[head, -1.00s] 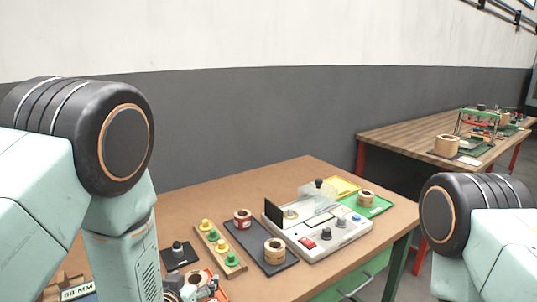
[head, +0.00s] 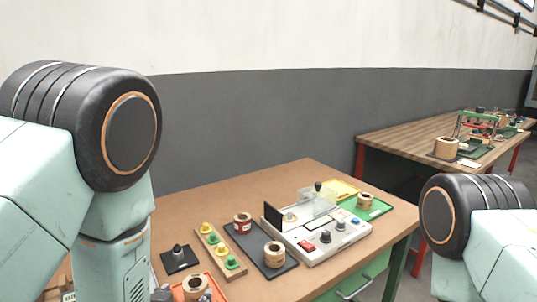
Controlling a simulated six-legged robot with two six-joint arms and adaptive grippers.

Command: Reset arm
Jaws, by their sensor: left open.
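My left arm fills the left side of the head view. My left gripper (head: 164,295) is only partly in view at the bottom edge, open, beside an orange tray (head: 218,291) holding a tan coil (head: 196,285). Nothing shows held in the visible part. My right arm comes in at the lower right, and its gripper is out of the picture.
The brown table (head: 180,214) holds a black pad (head: 180,259), a wooden strip with yellow and green knobs (head: 219,250), a dark tray (head: 258,241) with two coils, a white test device (head: 322,240) and a green tray (head: 374,212). A second table (head: 395,139) stands behind right.

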